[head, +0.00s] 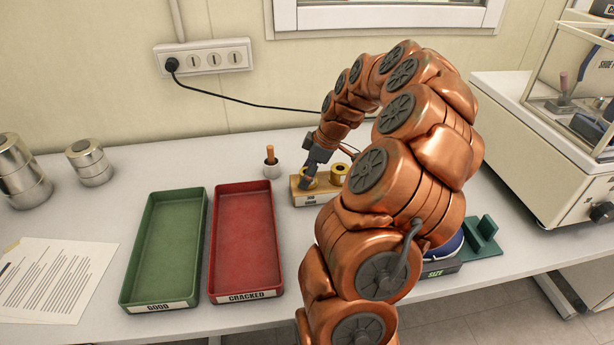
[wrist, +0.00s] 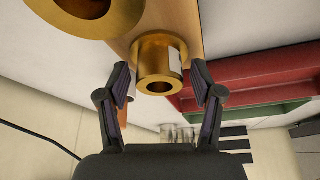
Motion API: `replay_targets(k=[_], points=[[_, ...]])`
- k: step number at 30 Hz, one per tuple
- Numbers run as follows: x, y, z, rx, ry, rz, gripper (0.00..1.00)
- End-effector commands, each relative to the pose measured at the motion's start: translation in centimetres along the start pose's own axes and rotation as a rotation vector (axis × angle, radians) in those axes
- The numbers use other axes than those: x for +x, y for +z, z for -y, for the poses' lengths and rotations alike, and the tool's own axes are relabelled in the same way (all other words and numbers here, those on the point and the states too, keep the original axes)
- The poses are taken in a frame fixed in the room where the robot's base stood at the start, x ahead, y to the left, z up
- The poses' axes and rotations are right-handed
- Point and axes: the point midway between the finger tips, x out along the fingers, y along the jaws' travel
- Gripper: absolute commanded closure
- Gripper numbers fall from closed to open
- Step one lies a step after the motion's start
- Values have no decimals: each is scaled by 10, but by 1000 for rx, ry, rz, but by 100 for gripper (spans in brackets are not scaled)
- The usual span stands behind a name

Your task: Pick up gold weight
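A gold weight (wrist: 148,49), spool-shaped with a hole and a pale label, stands on a wooden block in the wrist view. In the head view this gold weight (head: 309,184) is partly hidden by my gripper. My gripper (head: 311,173) is over it at the block's left end. In the wrist view my gripper (wrist: 161,80) is open, with one finger on each side of the weight's near end and a visible gap to both. A larger gold weight (wrist: 85,8) is beside it; it also shows in the head view (head: 340,170).
The wooden block (head: 310,198) carries both weights. A small cup with a brown-handled tool (head: 271,162) stands left of it. A red CRACKED tray (head: 245,237) and a green GOOD tray (head: 165,247) lie farther left. My arm hides the table right of the block.

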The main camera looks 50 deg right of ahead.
Motion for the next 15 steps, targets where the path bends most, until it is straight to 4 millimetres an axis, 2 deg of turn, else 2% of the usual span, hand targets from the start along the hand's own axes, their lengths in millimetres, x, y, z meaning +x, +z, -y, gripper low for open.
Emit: replay_targets(k=[2,15], points=[[0,0,0,0,0,0,46],[0,0,0,0,0,0,92]])
